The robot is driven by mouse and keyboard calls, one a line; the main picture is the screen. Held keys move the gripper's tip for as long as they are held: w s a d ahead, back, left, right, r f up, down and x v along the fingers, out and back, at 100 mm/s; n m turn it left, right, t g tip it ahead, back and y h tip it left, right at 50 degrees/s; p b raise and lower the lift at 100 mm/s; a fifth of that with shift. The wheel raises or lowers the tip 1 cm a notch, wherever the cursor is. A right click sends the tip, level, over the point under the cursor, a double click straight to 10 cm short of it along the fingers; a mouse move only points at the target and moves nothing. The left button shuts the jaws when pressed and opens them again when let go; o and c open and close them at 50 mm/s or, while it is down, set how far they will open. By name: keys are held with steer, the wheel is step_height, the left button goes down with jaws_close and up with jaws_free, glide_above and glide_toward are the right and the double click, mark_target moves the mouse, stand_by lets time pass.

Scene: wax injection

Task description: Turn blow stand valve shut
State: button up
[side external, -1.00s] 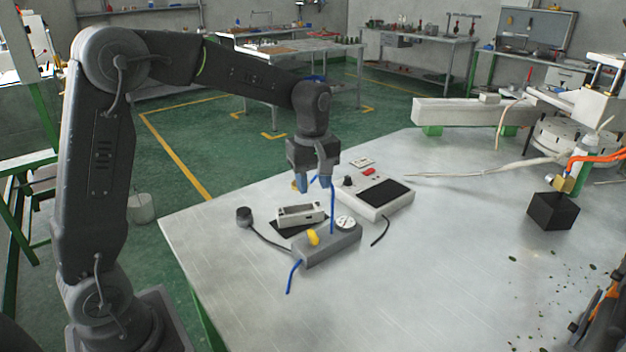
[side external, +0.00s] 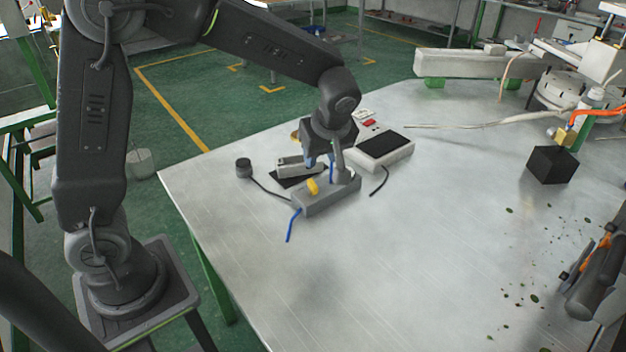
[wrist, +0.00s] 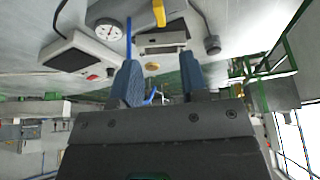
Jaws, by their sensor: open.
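The blow stand is a grey block (side external: 328,197) with blue tubing on the steel table. Its yellow valve handle (side external: 313,186) sits on top near the left end. In the wrist view the yellow handle (wrist: 159,13) shows at the top edge, beside the round white gauge (wrist: 107,30). My gripper (side external: 322,162) hangs just above and behind the block, apart from the handle. The arm hides the gauge in the side view. In the wrist view my gripper's blue fingers (wrist: 161,82) are spread with nothing held between them.
A small pale box (side external: 297,166) on a black pad stands behind the block. A controller with a dark panel (side external: 384,146) is behind right. A black knob on a cable (side external: 243,168) lies left. A black cube (side external: 551,165) stands far right.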

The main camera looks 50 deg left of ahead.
mark_target(312, 183)
steer(key=x, duration=1.1)
steer(key=shift+f, duration=0.15)
jaws_close()
